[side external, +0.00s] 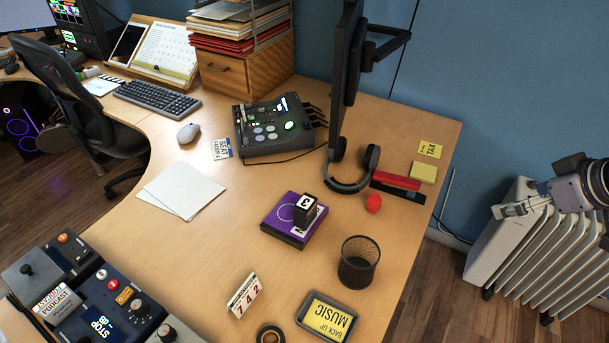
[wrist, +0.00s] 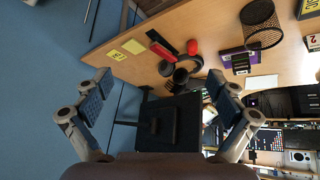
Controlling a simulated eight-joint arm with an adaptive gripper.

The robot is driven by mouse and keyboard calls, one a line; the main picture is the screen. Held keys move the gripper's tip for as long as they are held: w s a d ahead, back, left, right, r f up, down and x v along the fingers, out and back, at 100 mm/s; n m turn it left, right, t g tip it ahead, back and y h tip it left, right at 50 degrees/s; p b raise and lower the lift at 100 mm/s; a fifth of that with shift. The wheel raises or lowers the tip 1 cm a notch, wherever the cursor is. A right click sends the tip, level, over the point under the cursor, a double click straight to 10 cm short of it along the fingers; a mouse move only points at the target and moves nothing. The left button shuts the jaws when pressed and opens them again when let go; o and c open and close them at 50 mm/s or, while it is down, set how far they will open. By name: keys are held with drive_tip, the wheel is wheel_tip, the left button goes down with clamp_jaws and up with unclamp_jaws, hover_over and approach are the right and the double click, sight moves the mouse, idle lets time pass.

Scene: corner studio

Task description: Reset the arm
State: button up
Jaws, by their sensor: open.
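My gripper (side external: 508,209) is at the right edge of the side view, in front of the white radiator and off the right side of the desk (side external: 420,125). In the wrist view my gripper (wrist: 158,78) has its two fingers spread wide, with nothing held between them. The desk shows upside down beyond the fingers in that view. The task names no object.
The radiator (side external: 535,245) stands by the blue wall, close to my gripper. On the desk are a monitor (side external: 345,75), headphones (side external: 350,185), a red ball (side external: 374,203), a purple box (side external: 280,225) and a mesh cup (side external: 358,268).

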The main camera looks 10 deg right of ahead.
drive_tip(key=shift+s+d+m, duration=0.3)
drive_tip(key=shift+d+m, duration=0.25)
drive_tip(key=shift+m, duration=0.45)
